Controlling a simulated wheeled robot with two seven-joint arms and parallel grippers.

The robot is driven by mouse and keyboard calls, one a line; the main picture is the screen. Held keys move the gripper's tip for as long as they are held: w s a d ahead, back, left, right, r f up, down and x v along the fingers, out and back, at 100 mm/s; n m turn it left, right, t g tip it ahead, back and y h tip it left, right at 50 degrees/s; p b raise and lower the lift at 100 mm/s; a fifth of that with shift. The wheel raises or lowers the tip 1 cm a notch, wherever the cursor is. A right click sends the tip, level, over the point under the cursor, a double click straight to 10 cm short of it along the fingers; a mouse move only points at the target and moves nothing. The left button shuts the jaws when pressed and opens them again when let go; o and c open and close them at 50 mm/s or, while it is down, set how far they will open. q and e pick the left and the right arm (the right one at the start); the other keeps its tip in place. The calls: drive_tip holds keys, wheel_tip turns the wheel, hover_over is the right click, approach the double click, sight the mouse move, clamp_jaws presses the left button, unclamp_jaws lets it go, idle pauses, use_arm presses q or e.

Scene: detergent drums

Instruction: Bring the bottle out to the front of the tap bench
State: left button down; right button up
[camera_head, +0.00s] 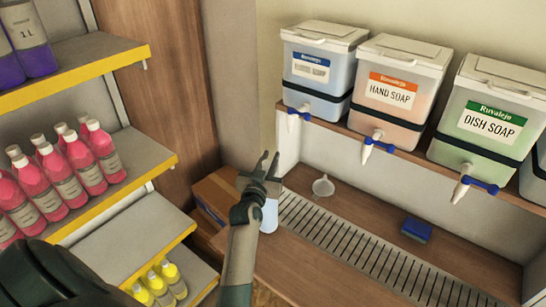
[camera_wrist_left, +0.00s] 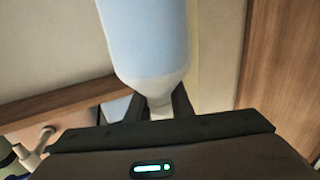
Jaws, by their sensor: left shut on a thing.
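My left gripper (camera_head: 267,168) is shut on the neck of a pale blue bottle (camera_head: 269,216) at the left end of the tap bench (camera_head: 310,262). The bottle hangs below the gripper in the head view, partly hidden by my wrist. In the left wrist view its pale blue body (camera_wrist_left: 147,40) narrows to a whitish neck between the fingers. I cannot tell whether its base touches the bench. My right gripper is not in view.
Blue, orange and green-labelled drums (camera_head: 322,68) with taps stand on a shelf above the slotted drain (camera_head: 345,245). A clear funnel (camera_head: 323,186) and a blue sponge (camera_head: 416,230) lie on the bench. A cardboard box (camera_head: 215,195) and shelves of pink bottles (camera_head: 60,180) are left.

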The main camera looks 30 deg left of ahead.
use_arm(q)
drive_tip(key=shift+s+a+r+p, duration=0.1)
drive_tip(key=shift+s+p, duration=0.2)
drive_tip(key=shift+s, duration=0.45)
drive_tip(key=shift+s+a+r+p, duration=0.1)
drive_tip(key=shift+s+p, duration=0.15)
drive_tip(key=shift+s, duration=0.45)
drive_tip(key=shift+s+p, duration=0.4)
drive_tip(key=shift+s, duration=1.15)
drive_tip(key=shift+f, duration=0.15)
drive_tip(key=c, duration=1.5)
unclamp_jaws()
drive_tip(key=shift+s+f, duration=0.15)
drive_tip(key=shift+f, duration=0.1)
